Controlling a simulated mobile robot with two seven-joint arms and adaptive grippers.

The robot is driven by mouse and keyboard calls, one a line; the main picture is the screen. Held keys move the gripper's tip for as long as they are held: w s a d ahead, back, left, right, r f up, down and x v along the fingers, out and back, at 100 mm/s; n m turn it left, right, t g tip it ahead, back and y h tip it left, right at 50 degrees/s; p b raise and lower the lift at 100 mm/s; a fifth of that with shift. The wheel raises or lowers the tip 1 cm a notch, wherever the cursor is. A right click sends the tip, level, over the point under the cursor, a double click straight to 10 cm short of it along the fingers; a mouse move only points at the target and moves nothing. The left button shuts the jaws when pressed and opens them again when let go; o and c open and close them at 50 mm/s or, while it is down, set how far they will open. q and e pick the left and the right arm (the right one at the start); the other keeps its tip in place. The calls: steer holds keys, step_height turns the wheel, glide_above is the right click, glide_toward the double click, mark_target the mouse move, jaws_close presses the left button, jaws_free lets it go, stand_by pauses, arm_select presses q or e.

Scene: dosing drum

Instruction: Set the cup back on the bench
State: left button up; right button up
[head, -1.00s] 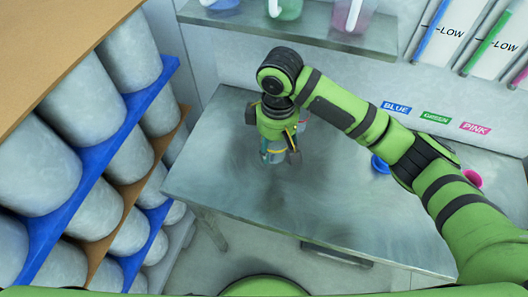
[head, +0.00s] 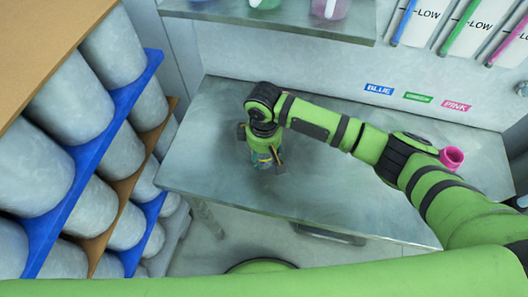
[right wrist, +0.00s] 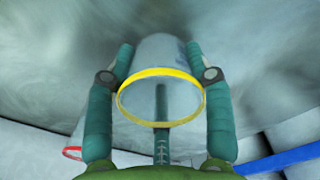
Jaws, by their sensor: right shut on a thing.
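My right gripper (head: 264,161) is over the left half of the grey bench (head: 215,120) in the head view. It is shut on the cup (right wrist: 160,98), whose yellow rim faces the right wrist camera. The cup is clear, and a finger lies along each side of it. In the head view the cup is mostly hidden by the gripper. The cup's far end is close to the grey bench surface in the right wrist view, but I cannot tell whether it touches. My left gripper is not in view.
A pink cup (head: 452,158) stands at the bench's right, beside my right arm. BLUE, GREEN and PINK labels (head: 417,97) are on the back wall. A shelf (head: 270,23) holds pitchers above the bench. A rack of grey drums (head: 95,153) stands left. The bench left of the gripper is clear.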

steer(key=shift+f, duration=0.1)
steer(key=o, duration=1.2)
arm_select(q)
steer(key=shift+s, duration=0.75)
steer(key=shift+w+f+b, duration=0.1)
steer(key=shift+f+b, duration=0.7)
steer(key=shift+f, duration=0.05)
arm_select(e)
step_height(320, 180, up, 12)
steer(key=shift+r, duration=0.15)
